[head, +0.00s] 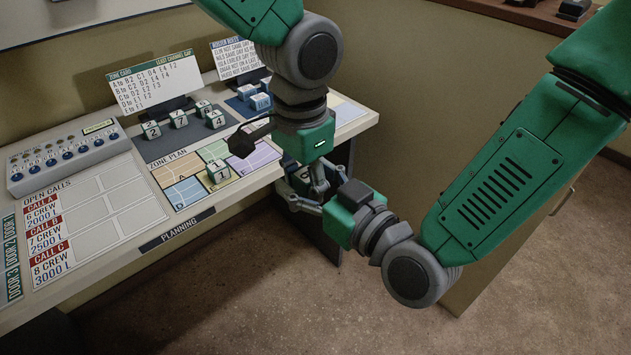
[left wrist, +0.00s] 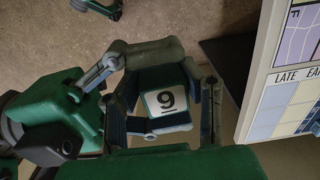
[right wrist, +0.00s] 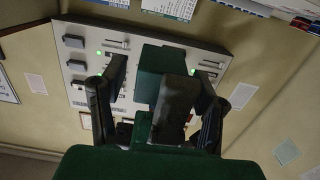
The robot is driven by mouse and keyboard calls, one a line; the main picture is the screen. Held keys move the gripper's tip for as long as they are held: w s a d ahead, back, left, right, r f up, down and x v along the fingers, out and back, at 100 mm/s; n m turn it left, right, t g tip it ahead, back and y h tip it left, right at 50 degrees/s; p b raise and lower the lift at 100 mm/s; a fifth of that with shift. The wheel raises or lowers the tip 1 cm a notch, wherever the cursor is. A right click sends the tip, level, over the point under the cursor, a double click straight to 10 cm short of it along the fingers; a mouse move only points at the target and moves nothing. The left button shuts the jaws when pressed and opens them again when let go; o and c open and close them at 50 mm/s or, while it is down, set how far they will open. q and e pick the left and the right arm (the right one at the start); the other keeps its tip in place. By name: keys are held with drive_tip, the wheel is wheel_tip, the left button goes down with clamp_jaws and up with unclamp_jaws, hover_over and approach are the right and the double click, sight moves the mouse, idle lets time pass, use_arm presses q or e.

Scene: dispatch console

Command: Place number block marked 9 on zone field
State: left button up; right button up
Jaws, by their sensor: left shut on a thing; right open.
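The number block marked 9 (left wrist: 166,100) shows its white label in the left wrist view, between the fingers of my left gripper (left wrist: 165,118). My left gripper (head: 318,183) is shut on it and hangs off the front edge of the console. My right gripper (head: 302,194) is open, its fingers reaching in from the right close to my left gripper. I cannot tell whether they touch the block. In the head view the grippers hide most of the block. The zone plan (head: 188,193) has coloured fields on the console top, left of both grippers.
The zone chart (head: 152,82) stands upright at the back. A switch box (head: 66,155) sits on the left.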

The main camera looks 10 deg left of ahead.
drive_tip(key=c, duration=1.2)
use_arm(q)
drive_tip(key=o, duration=1.1)
use_arm(e)
drive_tip(key=shift+c, duration=0.2)
use_arm(q)
drive_tip(key=shift+r, duration=0.1)
